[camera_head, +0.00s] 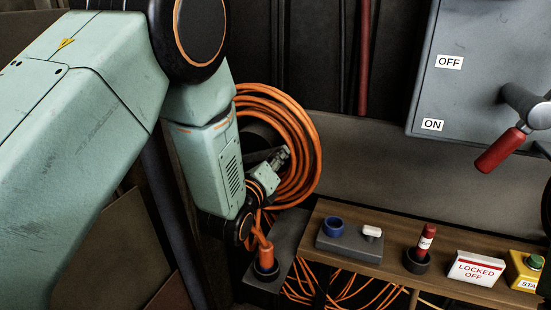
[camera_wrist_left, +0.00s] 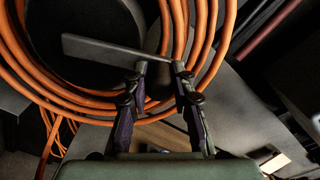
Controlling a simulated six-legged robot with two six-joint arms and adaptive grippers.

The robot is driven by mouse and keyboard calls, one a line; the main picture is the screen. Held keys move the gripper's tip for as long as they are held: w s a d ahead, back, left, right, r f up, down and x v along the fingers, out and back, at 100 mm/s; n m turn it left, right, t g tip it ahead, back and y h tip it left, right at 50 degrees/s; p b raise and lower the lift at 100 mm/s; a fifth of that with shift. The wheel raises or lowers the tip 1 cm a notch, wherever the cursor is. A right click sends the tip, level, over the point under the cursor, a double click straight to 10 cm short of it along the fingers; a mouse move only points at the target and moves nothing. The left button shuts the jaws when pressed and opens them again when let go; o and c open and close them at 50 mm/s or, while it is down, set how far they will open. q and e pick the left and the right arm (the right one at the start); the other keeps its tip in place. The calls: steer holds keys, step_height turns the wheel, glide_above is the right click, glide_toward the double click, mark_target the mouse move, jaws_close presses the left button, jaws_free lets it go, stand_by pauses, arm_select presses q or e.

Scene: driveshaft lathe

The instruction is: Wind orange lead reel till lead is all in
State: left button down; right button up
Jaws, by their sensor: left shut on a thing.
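The orange lead (camera_head: 306,150) is coiled in several turns on a dark reel behind my left forearm. In the left wrist view the coils (camera_wrist_left: 203,45) ring the reel's black hub (camera_wrist_left: 75,25). A flat grey crank arm (camera_wrist_left: 95,52) crosses the hub and runs to my fingertips. My left gripper (camera_head: 281,157) is at the reel, also seen in the left wrist view (camera_wrist_left: 159,68). It is shut on the crank's end; the gripped part is mostly hidden. Loose orange lead (camera_head: 345,288) hangs in loops below the bench. My right gripper is out of view.
An orange plug (camera_head: 265,255) stands in a dark holder just below my wrist. The wooden bench (camera_head: 385,255) carries a grey block with a blue ring (camera_head: 333,226), a red-topped cylinder (camera_head: 425,238), a LOCKED OFF sign (camera_head: 475,268) and a yellow START box (camera_head: 524,270). A grey switch cabinet (camera_head: 480,60) has a red-handled lever (camera_head: 500,150).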

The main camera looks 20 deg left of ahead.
arm_select(q)
steer(key=c, duration=1.1)
jaws_free()
steer(key=shift+w, duration=0.15)
steer(key=shift+s, duration=0.25)
steer(key=s, duration=1.1)
steer(key=shift+s+a, duration=0.35)
steer(key=shift+a, duration=0.1)
